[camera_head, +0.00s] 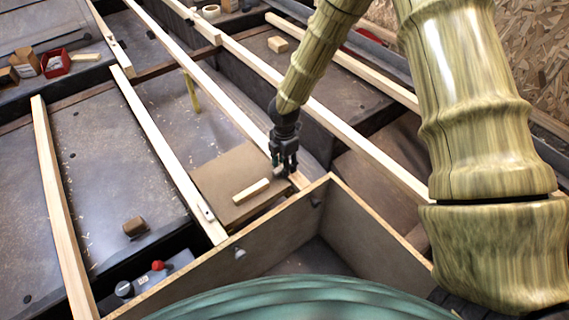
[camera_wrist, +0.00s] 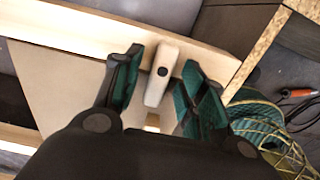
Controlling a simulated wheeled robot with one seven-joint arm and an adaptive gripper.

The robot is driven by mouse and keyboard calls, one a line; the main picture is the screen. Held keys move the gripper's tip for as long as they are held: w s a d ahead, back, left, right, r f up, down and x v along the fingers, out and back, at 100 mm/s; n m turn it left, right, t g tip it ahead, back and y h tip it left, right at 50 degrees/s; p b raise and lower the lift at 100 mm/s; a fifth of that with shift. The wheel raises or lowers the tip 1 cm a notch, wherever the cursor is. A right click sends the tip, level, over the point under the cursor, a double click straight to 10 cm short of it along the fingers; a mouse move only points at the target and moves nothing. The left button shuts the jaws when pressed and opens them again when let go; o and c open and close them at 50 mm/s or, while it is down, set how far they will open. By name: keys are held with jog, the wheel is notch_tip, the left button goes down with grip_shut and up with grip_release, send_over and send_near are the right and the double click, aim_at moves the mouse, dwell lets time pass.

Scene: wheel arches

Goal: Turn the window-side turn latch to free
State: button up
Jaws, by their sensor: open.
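My gripper (camera_head: 285,168) is open above the pale right-hand batten beside the brown panel (camera_head: 215,180). In the wrist view a pale turn latch (camera_wrist: 162,72) with a dark pivot screw lies between my two fingers (camera_wrist: 163,62), with a gap visible on each side. Its long end reaches from the batten (camera_wrist: 80,38) over the edge of the panel (camera_wrist: 75,85). Whether the fingers are down at its height is hard to tell. A second small latch (camera_head: 205,211) sits on the left batten. A pale wooden handle block (camera_head: 251,191) lies on the panel.
A wooden-edged partition (camera_head: 290,215) stands close in front of the panel. A brown block (camera_head: 134,227) and a red knob (camera_head: 158,265) are at lower left. A red tray (camera_head: 56,64) stands at far left. Long pale battens cross the surface.

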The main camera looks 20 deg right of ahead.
grip_shut()
jog(key=shift+r+m+p, duration=0.15)
jog(key=shift+m+p, duration=0.15)
jog(key=shift+p, duration=0.2)
jog(key=m+p, duration=0.2)
jog(key=p, duration=0.1)
jog(key=shift+w+r+m, duration=0.1)
jog(key=shift+m, duration=0.3)
jog(key=m+p, duration=0.4)
jog(key=m, duration=0.1)
jog(key=shift+w, duration=0.2)
jog(key=m+p, duration=0.3)
jog(key=m, duration=0.2)
jog(key=shift+w+d, duration=0.1)
jog(key=shift+w, duration=0.05)
jog(key=shift+w+d+f+m+p, duration=0.1)
jog(key=shift+m+p, duration=0.3)
jog(key=shift+m, duration=0.7)
jog(key=shift+d+f+m+p, duration=0.1)
jog(key=shift+m+p, duration=0.25)
jog(key=shift+m, duration=0.75)
